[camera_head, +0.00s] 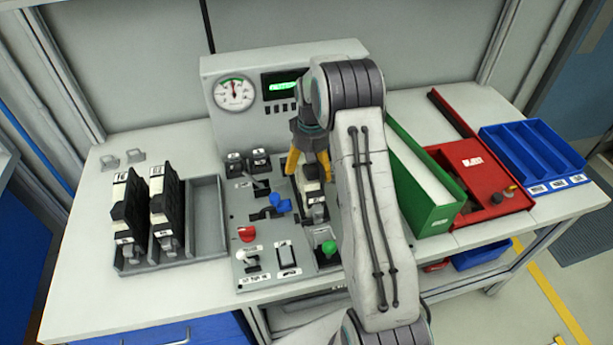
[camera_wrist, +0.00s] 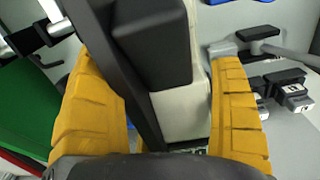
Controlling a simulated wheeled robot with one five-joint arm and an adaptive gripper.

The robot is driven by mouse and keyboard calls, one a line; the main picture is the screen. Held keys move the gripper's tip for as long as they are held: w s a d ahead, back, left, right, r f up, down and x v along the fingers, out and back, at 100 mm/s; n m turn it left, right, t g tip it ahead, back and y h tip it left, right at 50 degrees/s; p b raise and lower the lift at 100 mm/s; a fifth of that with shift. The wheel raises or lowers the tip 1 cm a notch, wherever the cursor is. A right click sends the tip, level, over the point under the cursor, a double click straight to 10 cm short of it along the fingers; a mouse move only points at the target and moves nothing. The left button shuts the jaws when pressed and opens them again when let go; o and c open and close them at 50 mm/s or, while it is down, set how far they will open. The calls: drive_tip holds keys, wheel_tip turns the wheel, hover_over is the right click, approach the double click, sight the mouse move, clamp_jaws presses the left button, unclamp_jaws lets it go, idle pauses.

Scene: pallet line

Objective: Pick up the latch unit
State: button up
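The latch unit (camera_head: 312,192), a black and off-white block, stands in a slot of the grey control panel. It fills the middle of the wrist view (camera_wrist: 182,112). My gripper (camera_head: 309,168) is over it, pointing down, with one yellow finger on each side. In the wrist view my gripper (camera_wrist: 180,120) has its fingers spread apart around the block, with narrow gaps beside it; firm contact does not show. My arm hides part of the panel to the right. Two similar black and off-white units (camera_head: 129,210) (camera_head: 165,208) stand in a grey tray (camera_head: 207,220) at left.
The panel carries a gauge (camera_head: 234,93), a blue handle (camera_head: 279,203), a red knob (camera_head: 247,233) and a green knob (camera_head: 329,247) close to the unit. A green bin (camera_head: 433,219), red box (camera_head: 484,205) and blue tray (camera_head: 541,160) stand at right. The tray's right compartment is empty.

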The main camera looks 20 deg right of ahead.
drive_tip(key=c, duration=1)
drive_tip(key=shift+r, duration=0.15)
drive_tip(key=r, duration=0.2)
drive_tip(key=r+b, duration=0.1)
drive_tip(key=r, duration=0.1)
drive_tip(key=shift+s+d, duration=0.15)
drive_tip(key=shift+d, duration=0.05)
drive_tip(key=s+d+r+p, duration=0.1)
drive_tip(key=s+d+r, duration=0.1)
drive_tip(key=s+r, duration=0.2)
drive_tip(key=s+d+r+p, duration=0.2)
drive_tip(key=s+r, duration=0.3)
drive_tip(key=r, duration=0.4)
drive_tip(key=shift+s+d+r, duration=0.3)
drive_tip(key=shift+d, duration=0.55)
